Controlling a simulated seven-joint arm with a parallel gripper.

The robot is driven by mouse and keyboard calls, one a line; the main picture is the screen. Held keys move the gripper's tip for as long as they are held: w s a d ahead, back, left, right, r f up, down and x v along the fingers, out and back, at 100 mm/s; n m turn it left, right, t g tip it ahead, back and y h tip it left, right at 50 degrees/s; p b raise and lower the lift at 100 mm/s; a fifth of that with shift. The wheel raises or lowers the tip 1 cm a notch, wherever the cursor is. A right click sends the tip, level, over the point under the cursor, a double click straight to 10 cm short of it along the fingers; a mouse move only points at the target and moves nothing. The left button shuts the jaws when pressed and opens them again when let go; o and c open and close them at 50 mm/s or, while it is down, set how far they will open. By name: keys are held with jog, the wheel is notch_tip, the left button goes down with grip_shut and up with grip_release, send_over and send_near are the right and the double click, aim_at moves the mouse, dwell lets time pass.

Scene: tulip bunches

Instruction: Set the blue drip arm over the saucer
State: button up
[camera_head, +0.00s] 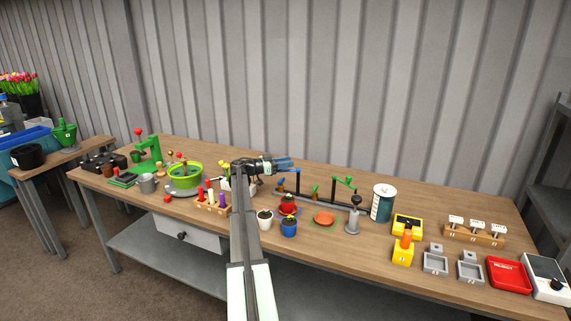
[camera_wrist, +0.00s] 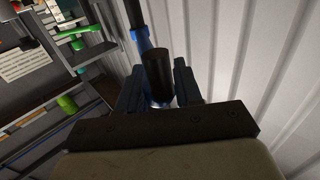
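The blue drip arm (camera_head: 290,171) is at the left end of a dark rack near the back of the bench. My gripper (camera_head: 291,161) is right above and beside it, pointing right. In the wrist view my gripper (camera_wrist: 160,82) has its two fingers apart. A dark upright cylinder (camera_wrist: 158,70) stands between them, with small gaps; contact is hard to tell. A blue part (camera_wrist: 141,38) shows just beyond it. The orange saucer (camera_head: 324,217) lies in front of the rack, right of my gripper, and nothing stands on it.
A green arm (camera_head: 344,180) is at the rack's right end. A grey hand press (camera_head: 353,217) stands right of the saucer. A red pot (camera_head: 288,204), a blue pot (camera_head: 289,227) and a white pot (camera_head: 265,219) stand left of it. A corrugated wall rises behind the bench.

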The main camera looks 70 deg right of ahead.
grip_shut()
jog(key=shift+a, duration=0.15)
jog(key=shift+s+a+n+t+h, duration=0.5)
jog(key=shift+s+n+t+h, duration=0.35)
jog(key=shift+n+t, duration=1.6)
jog(key=shift+s+a+n+t+h, duration=0.7)
jog(key=shift+n+t, duration=0.85)
jog(key=shift+t, duration=1.75)
jog(key=shift+s+a+n+t+h, duration=0.3)
jog(key=shift+s+n+t+h, duration=0.65)
jog(key=shift+n+t, duration=1.5)
jog(key=shift+w+m+t, duration=0.2)
jog(key=shift+m+t, duration=0.15)
jog(key=shift+t, duration=0.25)
jog(key=shift+o, duration=1.6)
grip_release()
